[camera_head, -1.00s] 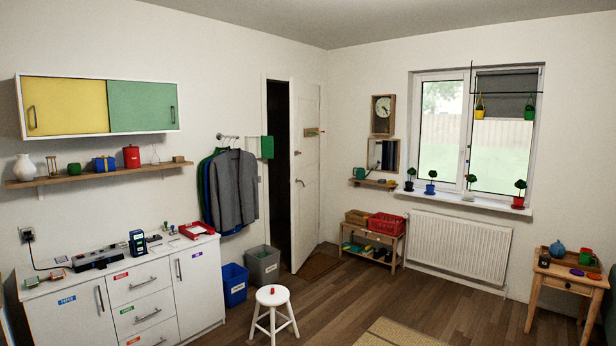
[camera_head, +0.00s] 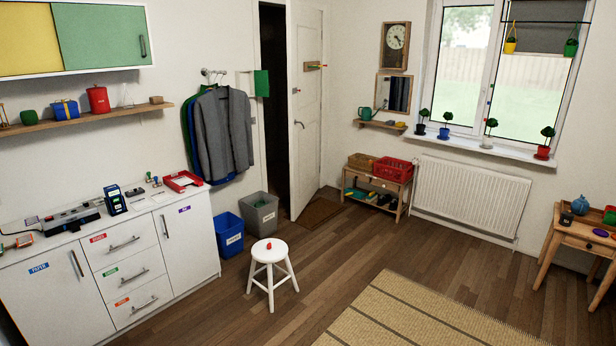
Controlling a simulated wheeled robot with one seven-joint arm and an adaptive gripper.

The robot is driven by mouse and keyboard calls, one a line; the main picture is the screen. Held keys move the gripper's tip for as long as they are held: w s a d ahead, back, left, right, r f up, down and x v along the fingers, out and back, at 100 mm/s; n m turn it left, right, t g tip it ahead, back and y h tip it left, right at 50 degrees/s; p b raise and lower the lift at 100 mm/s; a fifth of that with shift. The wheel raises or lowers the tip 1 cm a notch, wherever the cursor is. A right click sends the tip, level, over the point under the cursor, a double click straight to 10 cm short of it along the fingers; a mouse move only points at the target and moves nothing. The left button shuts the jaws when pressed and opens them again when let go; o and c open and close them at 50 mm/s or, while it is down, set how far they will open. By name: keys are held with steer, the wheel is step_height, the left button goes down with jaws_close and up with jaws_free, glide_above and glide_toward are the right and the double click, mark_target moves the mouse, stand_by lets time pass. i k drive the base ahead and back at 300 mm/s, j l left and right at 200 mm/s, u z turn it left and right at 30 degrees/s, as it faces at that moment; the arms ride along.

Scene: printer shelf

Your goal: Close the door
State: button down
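The white door (camera_head: 307,115) stands ajar in the back wall, swung partly into the room. A dark opening (camera_head: 273,110) shows between its left side and the frame. The door has a handle (camera_head: 298,124) near its left edge and a small wooden shelf-like piece on its upper part. Its hinged side appears to be at the right, near the room's corner. My gripper is not in view.
A doormat (camera_head: 326,207) lies beside the door. Floor right of the stool is clear up to the woven rug (camera_head: 400,315).

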mark_target(303, 22)
steer(key=i, duration=7.15)
